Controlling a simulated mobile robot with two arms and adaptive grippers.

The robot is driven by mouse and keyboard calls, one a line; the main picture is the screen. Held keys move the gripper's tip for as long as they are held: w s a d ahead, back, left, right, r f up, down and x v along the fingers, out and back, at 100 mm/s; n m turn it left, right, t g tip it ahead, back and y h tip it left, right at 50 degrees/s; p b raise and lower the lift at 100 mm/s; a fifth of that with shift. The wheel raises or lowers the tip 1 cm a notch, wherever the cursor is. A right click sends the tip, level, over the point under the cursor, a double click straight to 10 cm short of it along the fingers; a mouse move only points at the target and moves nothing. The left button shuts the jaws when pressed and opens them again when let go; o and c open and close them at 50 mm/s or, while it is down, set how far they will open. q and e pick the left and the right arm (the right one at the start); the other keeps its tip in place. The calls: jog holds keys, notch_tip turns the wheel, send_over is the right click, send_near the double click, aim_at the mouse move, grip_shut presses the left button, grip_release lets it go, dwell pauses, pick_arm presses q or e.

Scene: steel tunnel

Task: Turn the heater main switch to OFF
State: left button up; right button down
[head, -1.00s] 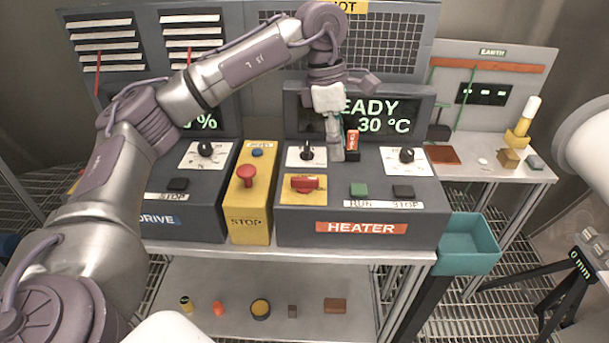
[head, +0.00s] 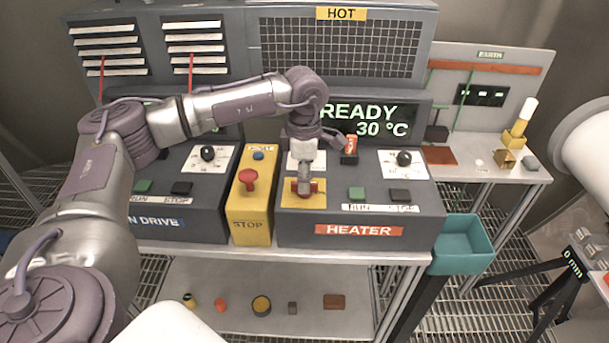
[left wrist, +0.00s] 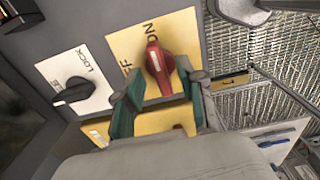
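The heater main switch (head: 314,187) is a red rotary handle on a yellow plate on the HEATER console. It also shows in the left wrist view (left wrist: 158,62), its plate lettered ON, with the other word partly hidden. In the head view my left gripper (head: 304,184) points down over the switch and hides its middle. In the left wrist view its two green-padded fingers (left wrist: 158,82) are spread, one on each side of the handle's near end. I cannot tell whether they touch it. My right gripper is out of view.
A black knob (left wrist: 75,92) on a white LOCK plate is beside the switch. Green (head: 357,194) and black (head: 399,195) buttons are to its right. The yellow STOP box with its red button (head: 249,180) is to its left. An orange-topped black switch (head: 350,147) stands behind.

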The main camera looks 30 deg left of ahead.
pick_arm(q)
jog(key=shift+f, duration=0.55)
grip_shut()
